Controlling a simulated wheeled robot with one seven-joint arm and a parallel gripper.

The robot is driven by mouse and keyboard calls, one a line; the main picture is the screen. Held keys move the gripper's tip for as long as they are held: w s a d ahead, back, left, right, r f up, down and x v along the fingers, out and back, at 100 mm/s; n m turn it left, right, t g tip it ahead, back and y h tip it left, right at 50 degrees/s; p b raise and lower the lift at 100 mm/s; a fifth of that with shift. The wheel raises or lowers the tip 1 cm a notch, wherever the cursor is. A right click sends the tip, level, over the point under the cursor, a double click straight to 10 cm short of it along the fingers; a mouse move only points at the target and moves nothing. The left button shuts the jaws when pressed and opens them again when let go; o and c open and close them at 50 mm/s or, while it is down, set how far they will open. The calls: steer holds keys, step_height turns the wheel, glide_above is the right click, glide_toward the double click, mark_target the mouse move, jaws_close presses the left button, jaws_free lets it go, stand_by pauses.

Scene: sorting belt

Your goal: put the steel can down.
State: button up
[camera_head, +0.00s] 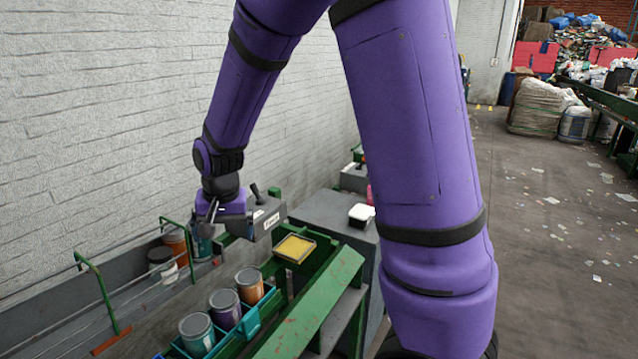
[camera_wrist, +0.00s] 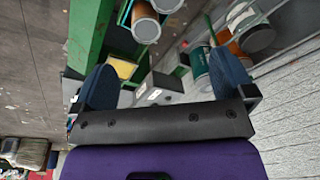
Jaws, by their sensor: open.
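My gripper (camera_head: 211,214) is open over the far end of the left-hand shelf, beside the wall. A teal-banded steel can (camera_head: 202,246) stands on the shelf just below the fingers, partly hidden by them. In the wrist view the two dark blue fingers (camera_wrist: 165,78) are wide apart with no can gripped between them. I cannot tell whether finger and can touch.
An orange can (camera_head: 174,240) and a dark-lidded white can (camera_head: 161,262) stand on the same shelf, near green rails (camera_head: 97,280). Several cans stand in a teal holder (camera_head: 250,325) on the green belt frame. A yellow tray (camera_head: 296,247) and grey cabinet (camera_head: 330,218) are to the right.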

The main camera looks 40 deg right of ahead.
steer(key=s+d+r+n+t, duration=0.2)
steer(key=s+d+r+n, duration=0.1)
steer(key=s+r, duration=1)
steer(key=s+d+r+n+t, duration=0.1)
steer(key=s+r, duration=0.4)
steer(key=s, duration=0.7)
steer(key=shift+d+r+n+t, duration=0.25)
steer(key=shift+d+n, duration=0.4)
steer(key=shift+n, duration=0.35)
